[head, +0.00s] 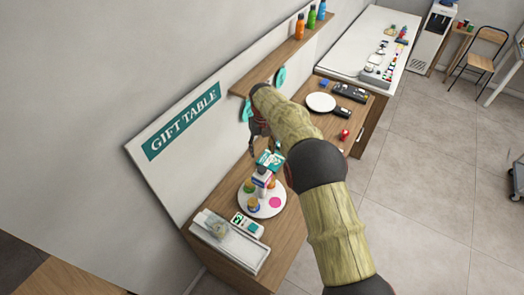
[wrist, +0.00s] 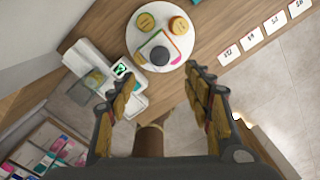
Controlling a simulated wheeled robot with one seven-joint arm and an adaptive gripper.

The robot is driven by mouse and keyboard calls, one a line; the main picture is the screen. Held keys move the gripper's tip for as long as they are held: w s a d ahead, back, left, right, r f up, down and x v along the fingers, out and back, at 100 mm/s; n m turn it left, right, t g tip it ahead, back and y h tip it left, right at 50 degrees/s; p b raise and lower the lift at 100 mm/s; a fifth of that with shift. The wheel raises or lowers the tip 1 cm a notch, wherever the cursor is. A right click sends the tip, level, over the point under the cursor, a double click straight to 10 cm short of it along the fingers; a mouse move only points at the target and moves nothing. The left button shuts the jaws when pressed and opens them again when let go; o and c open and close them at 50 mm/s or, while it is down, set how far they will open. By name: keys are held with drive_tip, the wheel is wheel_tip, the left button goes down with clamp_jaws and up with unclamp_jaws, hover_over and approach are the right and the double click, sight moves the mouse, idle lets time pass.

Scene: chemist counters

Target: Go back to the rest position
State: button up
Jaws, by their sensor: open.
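My gripper (wrist: 158,88) is open, with its two fingers spread wide and nothing between them in the wrist view. In the head view my gripper (head: 264,143) hangs over the wooden gift table, partly hidden by my arm. The plate (wrist: 137,37) lies just beyond the fingertips in the wrist view, seen from above. No contact between gripper and items shows.
A white tray (head: 230,243) and a small card-reader-like device (head: 248,225) sit at the table's near end. A second white plate (head: 321,102) is farther back. Open floor (head: 440,190) lies to the right.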

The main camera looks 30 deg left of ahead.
idle(0.3)
drive_tip(key=s+d+f+n, duration=0.4)
drive_tip(key=d+n, duration=0.2)
drive_tip(key=n, duration=0.9)
drive_tip(key=s+d+r+n+b, duration=0.2)
drive_tip(key=d+n+b, duration=0.2)
drive_tip(key=d, duration=0.5)
drive_tip(key=s+d+r+n+b, duration=0.25)
drive_tip(key=d+n+b, duration=0.2)
drive_tip(key=d, duration=0.45)
drive_tip(key=s+d+r+n+b, duration=0.25)
drive_tip(key=d+n+b, duration=0.2)
drive_tip(key=d, duration=0.55)
drive_tip(key=s+d+f+m+t+b, duration=0.1)
drive_tip(key=s+d+f+t+b, duration=0.1)
drive_tip(key=s+d+b, duration=0.3)
drive_tip(key=s+d+f+m+t+b, duration=0.1)
drive_tip(key=s+d+f+b, duration=0.2)
drive_tip(key=d+b, duration=0.6)
drive_tip(key=s+d+f+m+t+b, duration=0.1)
drive_tip(key=s+d+f+t+b, duration=0.1)
drive_tip(key=s+d+b, duration=0.5)
drive_tip(key=d+f+b, duration=0.1)
drive_tip(key=d, duration=0.3)
drive_tip(key=shift+d+t, duration=0.15)
drive_tip(key=shift+t, duration=0.15)
